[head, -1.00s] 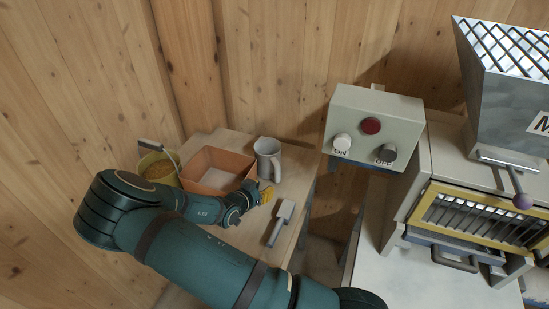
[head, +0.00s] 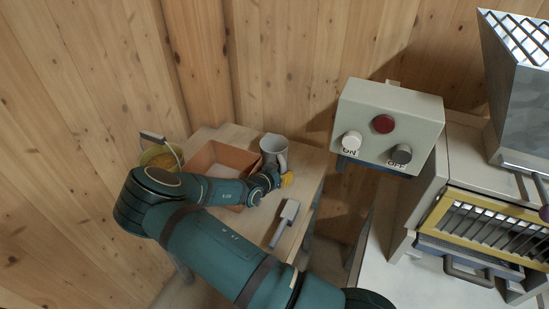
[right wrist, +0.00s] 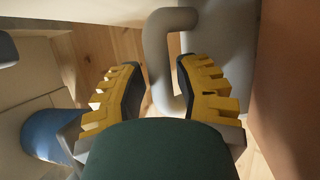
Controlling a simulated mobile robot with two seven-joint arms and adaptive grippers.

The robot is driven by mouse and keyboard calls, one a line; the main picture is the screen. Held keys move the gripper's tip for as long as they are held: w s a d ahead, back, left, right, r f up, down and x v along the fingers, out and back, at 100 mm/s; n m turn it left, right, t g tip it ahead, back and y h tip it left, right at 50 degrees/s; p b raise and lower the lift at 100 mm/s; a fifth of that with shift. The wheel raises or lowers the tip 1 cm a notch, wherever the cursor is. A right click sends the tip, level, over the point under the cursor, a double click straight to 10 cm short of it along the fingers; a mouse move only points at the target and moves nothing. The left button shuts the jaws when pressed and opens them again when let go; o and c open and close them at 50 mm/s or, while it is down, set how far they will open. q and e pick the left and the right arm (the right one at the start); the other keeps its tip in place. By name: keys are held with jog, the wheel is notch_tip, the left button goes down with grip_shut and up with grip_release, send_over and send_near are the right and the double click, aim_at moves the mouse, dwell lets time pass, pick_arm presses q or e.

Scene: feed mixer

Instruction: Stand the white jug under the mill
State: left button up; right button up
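The white jug (head: 271,146) stands upright on the small wooden table. In the right wrist view its curved handle (right wrist: 156,52) lies between my right gripper's fingers, and its body (right wrist: 225,60) fills the upper right. My right gripper (head: 287,180) is beside the jug's handle side in the head view. The right wrist view shows the gripper (right wrist: 160,88) open, with yellow toothed fingers on either side of the handle and a gap to it. The mill (head: 470,190), a cabinet with a yellow-framed grille and metal hopper, stands at the right. My left gripper is not in view.
An orange-brown box (head: 222,153) sits left of the jug, with a yellowish tub (head: 158,155) beyond it. A scoop (head: 285,220) lies on the table (head: 310,165). A control box (head: 392,115) with ON, OFF and red knobs is between table and mill.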

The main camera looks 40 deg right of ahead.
jog(key=shift+w+d+f, duration=0.15)
jog(key=shift+d+f, duration=0.05)
jog(key=shift+d, duration=0.3)
grip_shut()
jog(key=shift+r, duration=0.1)
